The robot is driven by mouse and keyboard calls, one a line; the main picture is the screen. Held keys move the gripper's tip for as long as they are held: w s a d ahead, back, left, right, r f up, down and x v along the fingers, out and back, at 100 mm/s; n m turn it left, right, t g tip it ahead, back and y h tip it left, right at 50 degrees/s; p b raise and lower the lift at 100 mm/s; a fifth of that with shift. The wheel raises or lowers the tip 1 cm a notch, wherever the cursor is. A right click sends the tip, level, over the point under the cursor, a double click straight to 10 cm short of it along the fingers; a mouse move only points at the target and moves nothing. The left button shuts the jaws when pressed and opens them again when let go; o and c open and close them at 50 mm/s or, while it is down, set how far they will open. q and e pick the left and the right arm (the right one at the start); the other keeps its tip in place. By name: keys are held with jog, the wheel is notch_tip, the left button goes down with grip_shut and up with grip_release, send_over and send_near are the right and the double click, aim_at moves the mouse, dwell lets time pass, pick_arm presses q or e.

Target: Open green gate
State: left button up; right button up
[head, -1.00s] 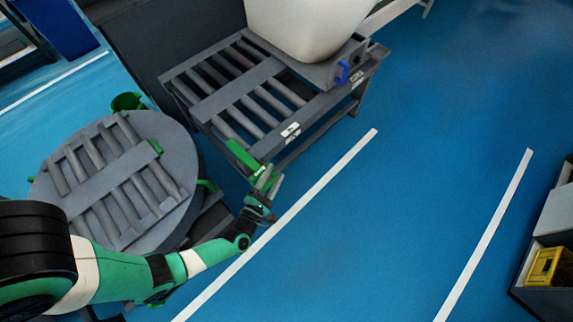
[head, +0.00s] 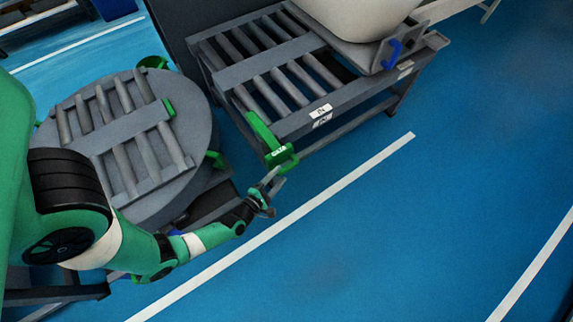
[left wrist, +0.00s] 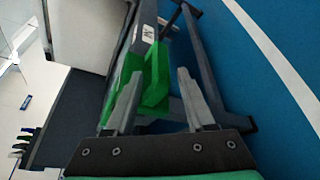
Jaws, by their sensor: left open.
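The green gate (head: 265,135) is a green bar with a labelled end block, across the near left end of the grey roller conveyor (head: 318,122). It looks shut across the rollers. My left gripper (head: 277,178) is open and empty, just below the gate's end block, with a small gap in the head view. In the left wrist view the green gate (left wrist: 152,82) shows beyond and between the two spread fingers of my left gripper (left wrist: 159,74). I cannot tell from there whether a finger touches it. My right gripper is not in view.
A round grey roller turntable (head: 140,130) with green brackets stands left of the conveyor, close to my left arm. A white tub (head: 360,15) sits on the conveyor's far part, by a blue handle (head: 391,53). Blue floor with white lines is free at right.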

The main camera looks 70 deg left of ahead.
aim_at(287, 169)
pick_arm(q)
jog(key=b+x, duration=0.1)
jog(key=x, duration=0.4)
jog(key=shift+w+a, duration=0.1)
jog(key=shift+w, duration=0.05)
grip_shut()
dwell(1.2)
